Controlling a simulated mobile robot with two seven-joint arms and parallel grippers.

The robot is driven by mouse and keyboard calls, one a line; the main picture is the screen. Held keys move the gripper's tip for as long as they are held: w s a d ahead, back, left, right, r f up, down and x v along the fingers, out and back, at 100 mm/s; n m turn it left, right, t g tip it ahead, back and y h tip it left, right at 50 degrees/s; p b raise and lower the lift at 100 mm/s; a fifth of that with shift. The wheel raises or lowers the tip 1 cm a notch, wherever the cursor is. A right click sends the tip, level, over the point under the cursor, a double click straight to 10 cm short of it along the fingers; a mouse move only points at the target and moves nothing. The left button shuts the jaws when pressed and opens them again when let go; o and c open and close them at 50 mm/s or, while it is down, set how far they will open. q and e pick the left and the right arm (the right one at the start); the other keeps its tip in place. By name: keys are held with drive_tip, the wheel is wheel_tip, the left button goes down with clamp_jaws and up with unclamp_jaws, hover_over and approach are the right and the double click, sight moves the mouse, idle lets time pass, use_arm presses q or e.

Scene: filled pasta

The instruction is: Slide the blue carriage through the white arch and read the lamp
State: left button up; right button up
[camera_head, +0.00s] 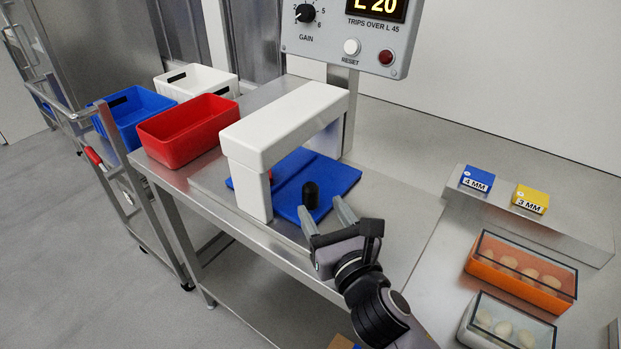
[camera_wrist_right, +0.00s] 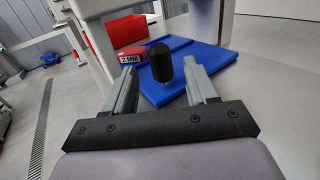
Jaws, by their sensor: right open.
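The blue carriage (camera_head: 335,178) is a flat plate with an upright black knob (camera_head: 310,195). It lies partly under the white arch (camera_head: 290,115) and sticks out on the right. A red block marked 2 MM (camera_wrist_right: 132,54) sits by the arch's leg, mostly hidden in the head view. My right gripper (camera_head: 322,208) is open at the carriage's near edge. In the right wrist view the knob (camera_wrist_right: 160,62) stands between the fingertips or just beyond them; contact cannot be told. The lamp (camera_head: 386,57) is dull red under a display (camera_head: 381,6) reading L 20. My left gripper is not in view.
Red (camera_head: 188,130), blue (camera_head: 134,115) and white (camera_head: 197,80) bins stand left of the arch. At right are a blue 4 MM block (camera_head: 477,179), a yellow 3 MM block (camera_head: 530,199) and two lidded boxes. The bench right of the carriage is clear.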

sight(313, 197)
drive_tip(key=shift+w+a, duration=0.2)
drive_tip(key=shift+w, duration=0.2)
drive_tip(key=x, duration=0.4)
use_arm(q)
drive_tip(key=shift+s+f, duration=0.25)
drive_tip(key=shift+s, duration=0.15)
use_arm(e)
drive_tip(key=shift+x, duration=0.8)
